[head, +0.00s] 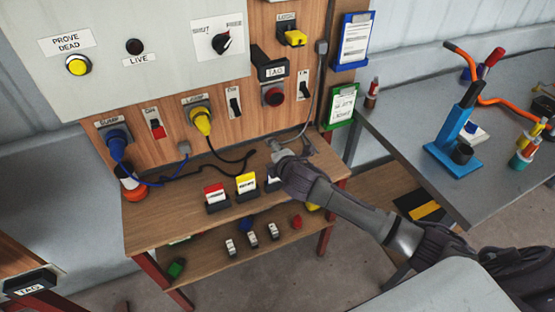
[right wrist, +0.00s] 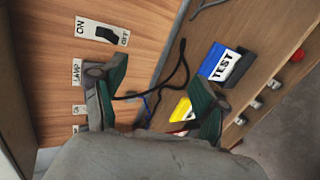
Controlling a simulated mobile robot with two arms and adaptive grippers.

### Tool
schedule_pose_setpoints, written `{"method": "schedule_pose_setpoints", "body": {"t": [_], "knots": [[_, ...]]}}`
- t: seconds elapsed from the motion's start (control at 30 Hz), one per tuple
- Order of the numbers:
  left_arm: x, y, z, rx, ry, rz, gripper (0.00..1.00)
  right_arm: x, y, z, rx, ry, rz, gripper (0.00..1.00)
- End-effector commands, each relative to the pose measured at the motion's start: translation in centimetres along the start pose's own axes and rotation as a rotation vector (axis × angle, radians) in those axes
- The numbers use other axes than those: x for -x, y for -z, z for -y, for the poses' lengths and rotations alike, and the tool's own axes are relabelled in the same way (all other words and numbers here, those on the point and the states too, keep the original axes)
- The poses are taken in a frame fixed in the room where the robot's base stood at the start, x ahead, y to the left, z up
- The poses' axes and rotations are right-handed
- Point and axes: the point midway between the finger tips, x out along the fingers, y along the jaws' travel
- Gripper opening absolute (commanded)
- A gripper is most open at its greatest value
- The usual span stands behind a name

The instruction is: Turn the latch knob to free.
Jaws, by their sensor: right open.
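The latch knob (head: 221,43) is a black rotary knob on a white plate marked SHUT and FREE, high on the grey panel in the head view. Its narrow end appears to lean up and to the right, toward FREE. My right gripper (head: 290,150) is well below and to the right of it, above the wooden bench shelf, apart from the knob. In the right wrist view my right gripper (right wrist: 157,92) has its two green-padded fingers spread with nothing held between them. The knob is outside the right wrist view. My left gripper is not in view.
Card stands (head: 246,184) sit on the wooden shelf (head: 160,222) near my right gripper. Blue (head: 117,138) and yellow (head: 203,121) plugs with cables stick out below the panel. A grey table (head: 400,120) with a blue tool stand (head: 456,140) is at right.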

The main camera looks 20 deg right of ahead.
Motion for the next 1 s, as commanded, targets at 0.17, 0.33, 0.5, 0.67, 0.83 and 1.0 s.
{"method": "schedule_pose_setpoints", "body": {"t": [0.17,0.33,0.5,0.67,0.83,1.0], "knots": [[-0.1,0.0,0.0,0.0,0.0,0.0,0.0,-0.5,-0.1,1.7,-0.034,0.025,0.002,0.73],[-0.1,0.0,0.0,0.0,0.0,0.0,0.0,-0.6,-0.2,2.0,-0.043,0.03,0.002,0.73],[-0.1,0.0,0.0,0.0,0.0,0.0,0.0,-0.6,-0.2,2.0,-0.043,0.03,0.002,0.73],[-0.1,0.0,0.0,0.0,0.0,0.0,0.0,-0.6,-0.2,2.0,-0.042,0.03,0.002,0.73],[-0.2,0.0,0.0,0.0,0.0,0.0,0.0,-0.8,-0.2,2.9,-0.057,0.043,0.003,0.73],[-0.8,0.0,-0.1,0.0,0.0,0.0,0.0,-2.3,-0.5,10.5,-0.195,0.151,0.019,0.73]]}}
